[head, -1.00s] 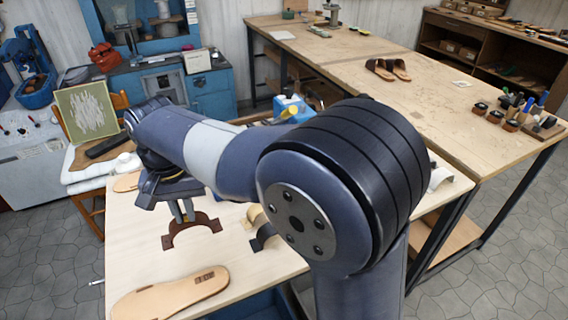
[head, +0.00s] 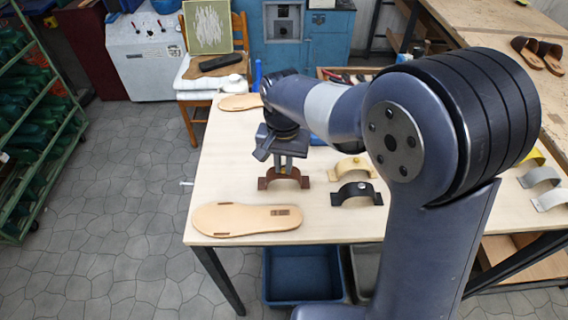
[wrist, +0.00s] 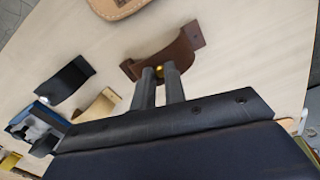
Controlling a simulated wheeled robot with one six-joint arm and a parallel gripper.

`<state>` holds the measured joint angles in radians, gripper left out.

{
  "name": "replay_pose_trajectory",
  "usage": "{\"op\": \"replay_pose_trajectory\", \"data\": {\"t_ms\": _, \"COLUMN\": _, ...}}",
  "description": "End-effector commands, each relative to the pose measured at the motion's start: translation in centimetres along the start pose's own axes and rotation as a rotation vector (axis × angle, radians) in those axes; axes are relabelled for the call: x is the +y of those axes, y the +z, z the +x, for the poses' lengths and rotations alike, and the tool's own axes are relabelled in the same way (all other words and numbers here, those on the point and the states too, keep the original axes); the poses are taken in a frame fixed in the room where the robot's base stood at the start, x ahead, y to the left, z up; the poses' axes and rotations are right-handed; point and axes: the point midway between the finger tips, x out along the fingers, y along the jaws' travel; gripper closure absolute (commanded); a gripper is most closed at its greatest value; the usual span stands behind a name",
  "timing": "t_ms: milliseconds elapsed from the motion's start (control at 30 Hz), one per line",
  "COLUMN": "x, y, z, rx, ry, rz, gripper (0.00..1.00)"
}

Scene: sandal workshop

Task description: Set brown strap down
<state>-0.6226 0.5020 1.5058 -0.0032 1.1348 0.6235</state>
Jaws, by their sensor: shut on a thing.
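The brown strap (head: 284,179) is an arched band with flat end tabs, low over the light wooden table (head: 230,158). My gripper (head: 290,168) is shut on the top of its arch. In the wrist view the two fingers pinch the brown strap (wrist: 178,56) next to a small brass-coloured stud (wrist: 159,71). The strap's tabs are at or very near the table top; I cannot tell whether they touch it.
A tan sole (head: 245,220) lies in front of the strap near the table's front edge. A black strap (head: 356,193) and a cream strap (head: 352,168) stand close to the right. Another sole (head: 240,102) lies at the back. Bare table shows to the left.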

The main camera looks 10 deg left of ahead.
Motion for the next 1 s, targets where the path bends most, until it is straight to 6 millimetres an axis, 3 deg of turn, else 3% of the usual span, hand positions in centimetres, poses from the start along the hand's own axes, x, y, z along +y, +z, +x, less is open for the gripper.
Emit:
{"op": "replay_pose_trajectory", "data": {"t_ms": 100, "x": 0.01, "y": 0.02, "z": 0.95, "rx": 0.0, "ry": 0.0, "rz": 0.0, "gripper": 1.0}}
{"op": "replay_pose_trajectory", "data": {"t_ms": 467, "x": -0.01, "y": 0.0, "z": 1.44, "rx": 0.001, "ry": -0.001, "rz": 0.0, "gripper": 1.0}}
{"op": "replay_pose_trajectory", "data": {"t_ms": 500, "x": -0.01, "y": -0.01, "z": 1.34, "rx": 0.001, "ry": -0.001, "rz": 0.0, "gripper": 0.86}}
{"op": "replay_pose_trajectory", "data": {"t_ms": 733, "x": 0.0, "y": 0.0, "z": 1.32, "rx": 0.001, "ry": 0.0, "rz": 0.0, "gripper": 0.67}}
{"op": "replay_pose_trajectory", "data": {"t_ms": 1000, "x": 0.0, "y": 0.0, "z": 1.18, "rx": 0.001, "ry": -0.001, "rz": 0.0, "gripper": 0.66}}
